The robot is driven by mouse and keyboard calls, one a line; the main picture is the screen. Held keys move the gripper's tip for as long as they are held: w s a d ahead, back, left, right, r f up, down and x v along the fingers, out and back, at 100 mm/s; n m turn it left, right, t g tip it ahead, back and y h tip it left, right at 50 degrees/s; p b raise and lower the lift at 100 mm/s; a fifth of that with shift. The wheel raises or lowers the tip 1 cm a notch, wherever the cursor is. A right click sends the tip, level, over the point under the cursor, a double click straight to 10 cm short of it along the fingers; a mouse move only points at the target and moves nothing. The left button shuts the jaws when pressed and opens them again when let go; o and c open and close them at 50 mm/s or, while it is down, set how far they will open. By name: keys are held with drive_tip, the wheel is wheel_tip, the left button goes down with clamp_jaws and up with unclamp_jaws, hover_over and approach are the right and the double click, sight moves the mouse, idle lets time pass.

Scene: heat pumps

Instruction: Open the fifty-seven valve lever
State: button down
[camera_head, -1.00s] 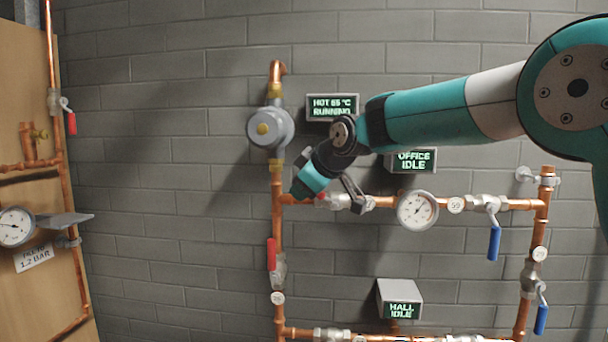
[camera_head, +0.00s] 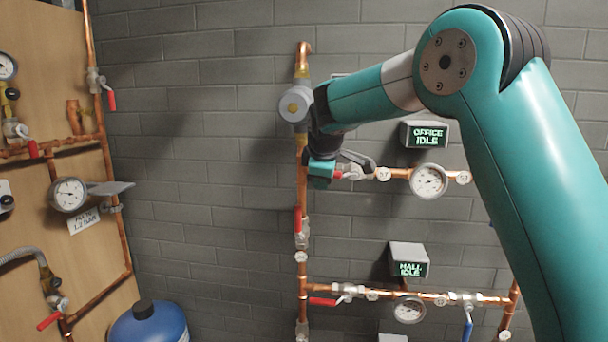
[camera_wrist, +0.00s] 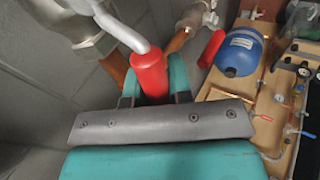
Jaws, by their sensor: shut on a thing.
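My gripper (camera_head: 322,172) is at the left end of the upper copper pipe row. In the wrist view its teal jaws (camera_wrist: 153,86) are shut around a red lever handle (camera_wrist: 150,72) on a bent grey metal arm. In the head view the handle's red shows a little beside the jaws, at the silver valve (camera_head: 353,172) left of the gauge. A round tag (camera_head: 383,174) stands right of this valve; its number is too small to read. The wrist view shows the metal valve body (camera_wrist: 85,25) at top left.
My arm covers the right side of the pipework. A grey pump (camera_head: 295,105) is above my gripper, and a red-levered valve (camera_head: 300,232) is below it. The lower row has a red lever (camera_head: 322,302) and a blue lever (camera_head: 468,330). A wooden panel (camera_head: 35,230) and blue tank (camera_head: 150,325) are left.

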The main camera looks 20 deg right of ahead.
drive_tip(key=shift+f, duration=0.15)
drive_tip(key=c, duration=1)
unclamp_jaws()
drive_tip(key=shift+c, duration=0.2)
drive_tip(key=shift+a, duration=0.1)
